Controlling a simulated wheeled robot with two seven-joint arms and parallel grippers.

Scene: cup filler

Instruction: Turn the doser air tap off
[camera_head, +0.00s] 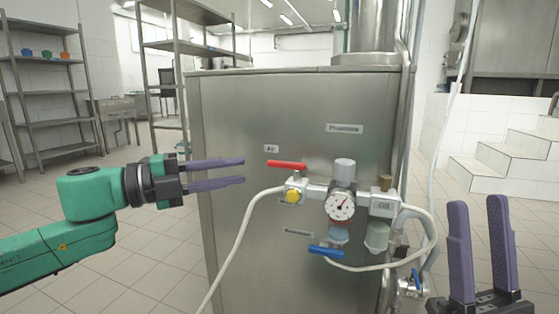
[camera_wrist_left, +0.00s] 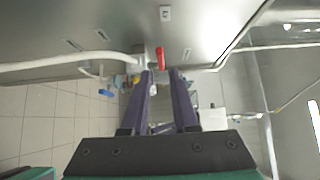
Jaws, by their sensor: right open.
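The air tap's red lever (camera_head: 287,164) sits above its valve on the front of the steel cabinet, just below the "Air" label (camera_head: 271,148). The lever lies about horizontal in the head view. My left gripper (camera_head: 243,171) is open and empty to the left of the lever, with a gap between its purple fingertips and the lever. In the left wrist view the red lever (camera_wrist_left: 160,58) shows just beyond the fingertips, in line with the gap between them. My right gripper (camera_head: 478,203) is open and empty at the lower right, fingers pointing up.
A yellow knob (camera_head: 292,196), pressure gauge (camera_head: 340,206) and "Oil" block (camera_head: 383,205) adjoin the valve. A white hose (camera_head: 240,238) hangs from it. Blue levers (camera_head: 325,251) sit lower down. The steel cabinet (camera_head: 235,120) stands behind; open floor lies at left.

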